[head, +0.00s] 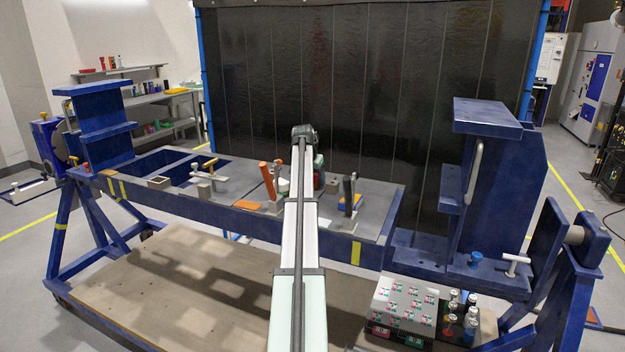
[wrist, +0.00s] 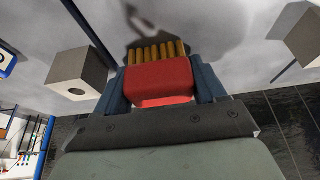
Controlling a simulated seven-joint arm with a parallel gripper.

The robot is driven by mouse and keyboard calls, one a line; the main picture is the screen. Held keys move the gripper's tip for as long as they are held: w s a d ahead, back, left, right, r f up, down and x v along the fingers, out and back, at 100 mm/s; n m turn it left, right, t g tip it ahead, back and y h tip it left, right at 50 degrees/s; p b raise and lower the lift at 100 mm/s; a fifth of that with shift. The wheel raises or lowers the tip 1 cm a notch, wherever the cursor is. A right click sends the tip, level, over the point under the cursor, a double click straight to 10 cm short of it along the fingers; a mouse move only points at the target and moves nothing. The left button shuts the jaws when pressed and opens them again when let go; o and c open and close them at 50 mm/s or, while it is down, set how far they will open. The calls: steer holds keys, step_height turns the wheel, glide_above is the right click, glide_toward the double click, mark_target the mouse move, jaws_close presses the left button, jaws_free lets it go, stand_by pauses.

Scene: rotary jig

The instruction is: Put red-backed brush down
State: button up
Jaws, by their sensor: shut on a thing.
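The red-backed brush (wrist: 158,78) is in the wrist view, with its red back towards me and a row of tan bristles on the far side. My gripper (wrist: 160,88) is shut on it, with one blue finger at each side of the red back. A dark shadow lies on the grey surface (wrist: 220,35) just past the bristles. I cannot tell whether the bristles touch that surface. In the head view my arm hides most of the gripper and the brush above the jig's grey plate (head: 375,222).
A grey block with a hole (wrist: 78,85) stands left of the brush in the wrist view. On the jig, an orange-handled tool (head: 267,178) stands left of my arm, and an orange block (head: 352,201) and a dark-handled tool (head: 348,190) are to its right.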

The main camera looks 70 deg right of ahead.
steer(key=shift+f, duration=0.1)
steer(key=o, duration=1)
steer(key=v, duration=1.2)
